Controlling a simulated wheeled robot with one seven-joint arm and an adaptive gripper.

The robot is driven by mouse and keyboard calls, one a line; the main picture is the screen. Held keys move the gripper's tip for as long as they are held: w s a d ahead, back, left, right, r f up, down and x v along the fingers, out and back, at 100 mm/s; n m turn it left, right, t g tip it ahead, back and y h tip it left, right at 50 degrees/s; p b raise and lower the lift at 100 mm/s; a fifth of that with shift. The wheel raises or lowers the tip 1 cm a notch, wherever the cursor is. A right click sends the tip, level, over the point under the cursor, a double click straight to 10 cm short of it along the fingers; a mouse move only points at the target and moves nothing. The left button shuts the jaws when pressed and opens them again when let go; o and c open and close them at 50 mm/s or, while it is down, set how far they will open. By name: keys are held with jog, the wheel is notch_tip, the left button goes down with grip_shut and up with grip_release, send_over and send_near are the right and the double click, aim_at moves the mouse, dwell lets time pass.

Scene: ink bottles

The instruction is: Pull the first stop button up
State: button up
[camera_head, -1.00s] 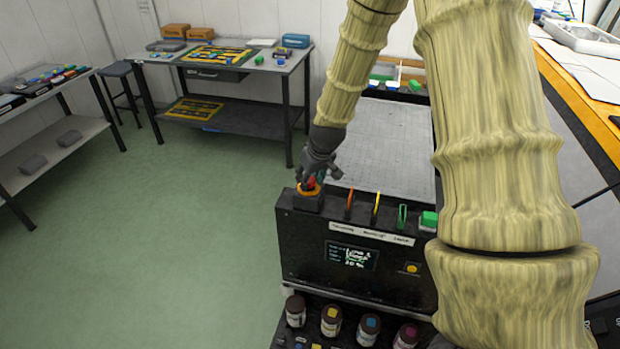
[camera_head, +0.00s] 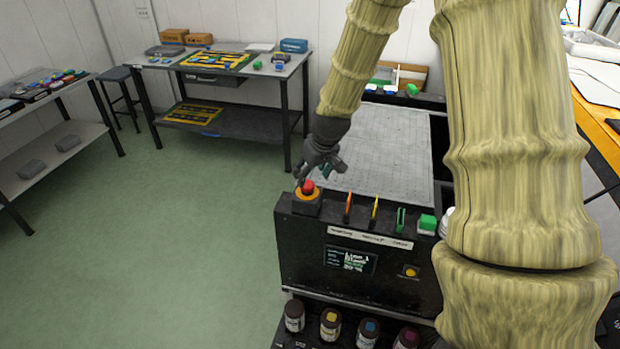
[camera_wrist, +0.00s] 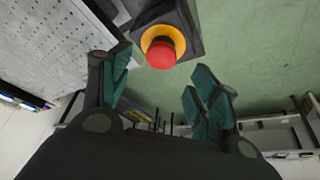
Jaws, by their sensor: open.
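The stop button (camera_head: 308,187) has a red knob in a yellow-orange ring on a dark box at the left top corner of the black machine panel. In the wrist view the red knob (camera_wrist: 161,54) is at the top middle, ahead of the finger tips and clear of them. My gripper (camera_head: 322,168) is just above and behind the button in the head view. In the wrist view its teal-padded fingers (camera_wrist: 160,85) are spread open with nothing between them. Whether the knob stands up or is pressed in cannot be told.
Ink bottles (camera_head: 330,322) line the front below. A perforated grey bed (camera_head: 385,150) lies behind. Green floor (camera_head: 180,230) is free at left.

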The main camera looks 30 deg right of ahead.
jog(key=v, duration=0.7)
jog(key=shift+r, duration=0.1)
dwell(0.5)
jog(key=s+a+f+g+b, duration=0.1)
jog(key=s+a+f, duration=0.25)
jog(key=f, duration=0.55)
jog(key=s+a+f+g+b, duration=0.1)
jog(key=s+a+f, duration=0.3)
jog(key=f, duration=0.6)
jog(key=s+a+f+g+b, duration=0.1)
jog(key=s+a+f, duration=0.1)
jog(key=s+f, duration=0.5)
jog(key=s+a+f+b, duration=0.1)
jog(key=s+a+f, duration=0.4)
jog(key=s+f, duration=0.4)
jog(key=s+a+f+g, duration=0.1)
jog(key=s+a+f, duration=0.4)
jog(key=s+f, duration=0.4)
jog(key=shift+s+n+g+b, duration=0.3)
jog(key=shift+s+b, duration=0.05)
jog(key=shift+s, duration=0.55)
